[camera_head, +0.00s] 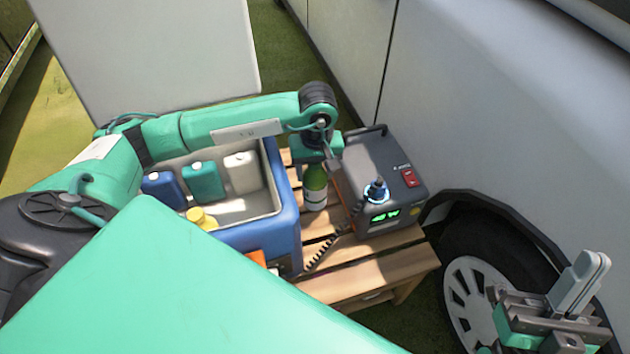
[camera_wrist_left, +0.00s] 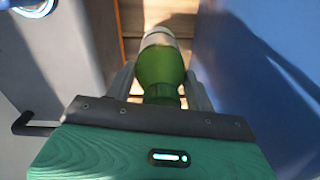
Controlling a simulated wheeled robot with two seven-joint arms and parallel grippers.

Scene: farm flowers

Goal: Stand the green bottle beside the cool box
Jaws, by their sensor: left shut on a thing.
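The green bottle (camera_head: 315,181) with a pale label stands upright, or nearly so, on the slatted wooden table (camera_head: 385,272), just right of the blue cool box (camera_head: 286,212). My left gripper (camera_head: 317,160) is shut on the upper part of the bottle from above. The left wrist view shows the bottle (camera_wrist_left: 161,66) between the two fingers (camera_wrist_left: 165,92), with the cool box wall (camera_wrist_left: 245,75) close on one side. Whether the bottle's base touches the slats is hard to tell. My right gripper (camera_head: 575,290) is empty at the lower right, its two fingers seen close together.
A grey powered device (camera_head: 385,180) with a green display stands close right of the bottle, its coiled cord on the slats. The open cool box holds blue, teal (camera_head: 203,181), white and yellow containers. A white vehicle with a wheel (camera_head: 475,295) stands at right.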

